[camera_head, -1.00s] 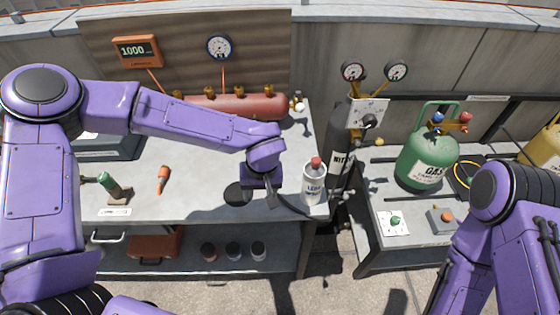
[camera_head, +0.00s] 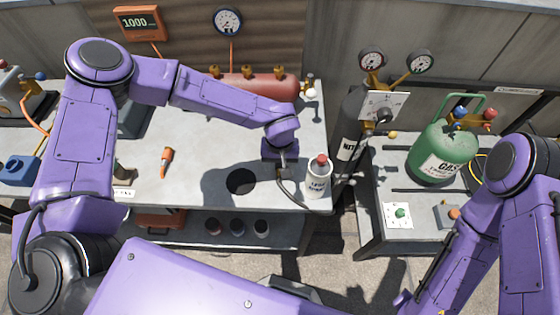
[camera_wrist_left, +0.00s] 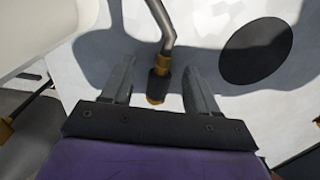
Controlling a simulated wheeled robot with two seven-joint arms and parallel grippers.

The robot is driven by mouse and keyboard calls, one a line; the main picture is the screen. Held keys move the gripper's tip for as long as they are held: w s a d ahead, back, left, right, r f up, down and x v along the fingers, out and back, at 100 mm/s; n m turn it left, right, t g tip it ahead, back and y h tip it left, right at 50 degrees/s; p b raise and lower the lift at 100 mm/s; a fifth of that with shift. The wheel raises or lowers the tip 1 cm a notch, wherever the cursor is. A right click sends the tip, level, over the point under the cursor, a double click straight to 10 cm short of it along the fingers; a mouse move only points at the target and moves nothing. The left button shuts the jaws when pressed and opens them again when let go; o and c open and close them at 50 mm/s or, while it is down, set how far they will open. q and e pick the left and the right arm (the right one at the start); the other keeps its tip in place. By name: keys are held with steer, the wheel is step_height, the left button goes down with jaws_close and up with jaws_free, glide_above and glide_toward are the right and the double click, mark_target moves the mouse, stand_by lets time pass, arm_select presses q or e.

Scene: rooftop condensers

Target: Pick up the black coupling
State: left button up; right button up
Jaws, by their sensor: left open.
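The black coupling (camera_wrist_left: 158,85) is a short dark cylinder with a brass tip on the end of a grey hose (camera_wrist_left: 161,25), in the left wrist view. My left gripper (camera_wrist_left: 158,66) is open, with one finger on each side of the coupling and a visible gap to both. Nothing is gripped. In the head view my left gripper (camera_head: 282,172) is low over the grey bench (camera_head: 205,150), just left of a white bottle with a red cap (camera_head: 318,178). I cannot make out the coupling there. My right gripper is outside the frames.
A flat black disc (camera_head: 241,181) lies on the bench left of the gripper. An orange-handled tool (camera_head: 166,161) lies farther left. A dark gas cylinder (camera_head: 350,140) stands beyond the bottle. A green tank (camera_head: 441,153) stands on the right-hand bench.

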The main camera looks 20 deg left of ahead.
arm_select(q)
steer(key=shift+s+f, duration=0.1)
steer(key=shift+f, duration=0.25)
jaws_close()
step_height(320, 180, up, 10)
steer(key=b, duration=0.1)
